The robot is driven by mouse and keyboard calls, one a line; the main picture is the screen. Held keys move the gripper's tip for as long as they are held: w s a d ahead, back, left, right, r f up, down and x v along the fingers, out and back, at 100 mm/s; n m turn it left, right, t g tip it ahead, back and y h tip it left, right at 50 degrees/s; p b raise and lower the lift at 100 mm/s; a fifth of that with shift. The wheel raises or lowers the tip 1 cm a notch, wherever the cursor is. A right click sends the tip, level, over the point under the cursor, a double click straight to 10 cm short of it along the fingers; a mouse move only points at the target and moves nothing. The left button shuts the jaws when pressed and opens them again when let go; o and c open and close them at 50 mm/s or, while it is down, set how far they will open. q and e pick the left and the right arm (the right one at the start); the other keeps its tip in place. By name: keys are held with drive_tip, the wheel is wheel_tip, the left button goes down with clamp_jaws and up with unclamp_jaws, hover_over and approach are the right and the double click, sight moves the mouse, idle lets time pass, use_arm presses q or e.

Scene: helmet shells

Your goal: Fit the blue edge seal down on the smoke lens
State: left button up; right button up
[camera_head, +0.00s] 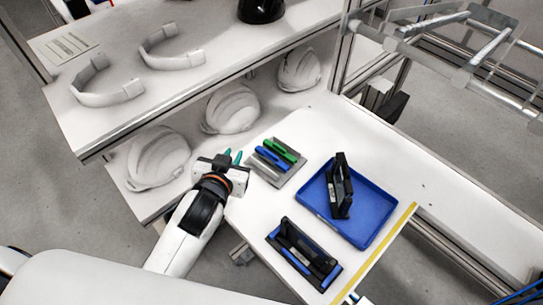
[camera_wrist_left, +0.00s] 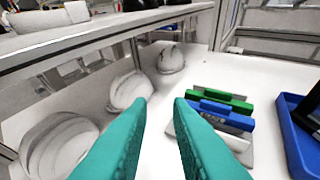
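The blue edge seal (camera_head: 272,161) lies beside a green seal (camera_head: 281,150) on a grey holder on the white table; it also shows in the left wrist view (camera_wrist_left: 224,116). A dark framed part (camera_head: 340,186) stands upright in the blue tray, and a black piece with blue parts (camera_head: 303,254) lies at the table's front. I cannot tell which of these is the smoke lens. My left gripper (camera_head: 232,157) is just left of the seal holder. Its teal fingers (camera_wrist_left: 161,100) are apart with nothing between them. My right gripper is not in view.
The blue tray (camera_head: 378,222) sits right of the seal holder (camera_head: 263,174). White helmet shells (camera_head: 232,108) stand on the lower shelf beside my left gripper, under an upper shelf (camera_head: 115,130) with white curved bands. The table's back right is clear.

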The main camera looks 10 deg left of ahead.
use_arm(q)
drive_tip(key=w+d+r+m+t+h, duration=0.35)
drive_tip(key=d+r+h, duration=0.2)
drive_tip(key=r, duration=0.35)
drive_tip(key=w+d+r+m+t+h, duration=0.3)
drive_tip(key=d+r+m+t+h, duration=0.15)
drive_tip(key=d+r, duration=0.35)
drive_tip(key=s+d+r+m+g+h, duration=0.1)
drive_tip(key=s+d+m+g+h, duration=0.2)
drive_tip(key=d+m+g+h, duration=0.45)
drive_tip(key=s+d+m+g+h, duration=0.3)
drive_tip(key=d+m+g, duration=0.2)
drive_tip(key=m+g, duration=0.6)
drive_tip(key=n+g+y+p, duration=0.2)
drive_tip(key=n+g+y, duration=0.15)
drive_tip(key=y, duration=1.65)
hover_over(272, 154)
drive_tip(key=shift+t, duration=0.4)
drive_tip(key=f, duration=1.8)
drive_tip(key=shift+s+a, duration=0.1)
drive_tip(key=shift+a, duration=0.1)
drive_tip(key=shift+d+f+p, duration=0.15)
drive_tip(key=shift+f+p, duration=0.6)
drive_tip(key=shift+f, duration=1.95)
clamp_jaws()
